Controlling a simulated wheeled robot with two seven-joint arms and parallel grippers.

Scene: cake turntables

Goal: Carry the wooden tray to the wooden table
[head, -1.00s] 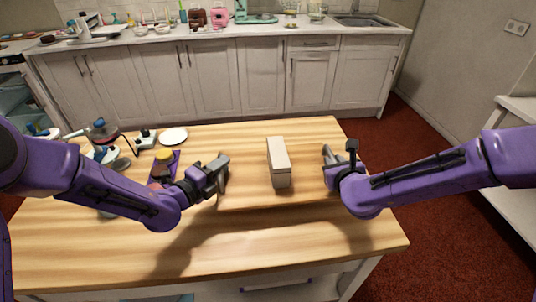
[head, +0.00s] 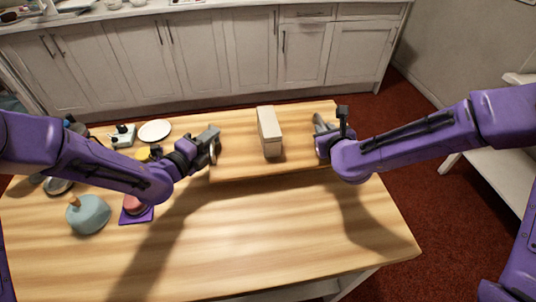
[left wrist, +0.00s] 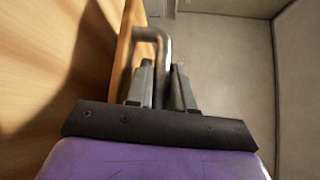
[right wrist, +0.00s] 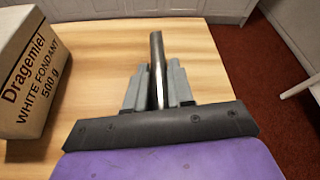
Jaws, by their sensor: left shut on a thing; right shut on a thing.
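The wooden tray (head: 236,143) is over the far part of the wooden table (head: 270,235), held between my two grippers. It looks raised, with shadows of the arms on the table in front. A pale fondant box (head: 269,132) stands on the tray; it also shows in the right wrist view (right wrist: 30,80). My left gripper (head: 214,148) is shut on the tray's left metal handle (left wrist: 160,42). My right gripper (head: 320,137) is shut on the right metal handle (right wrist: 157,65).
A teal, wood-topped object (head: 88,215), a purple mat (head: 136,215) and a white plate (head: 155,131) are on the table's left side. White cabinets (head: 200,55) stand behind. A white shelf unit (head: 490,155) is at the right. The table's front and middle are clear.

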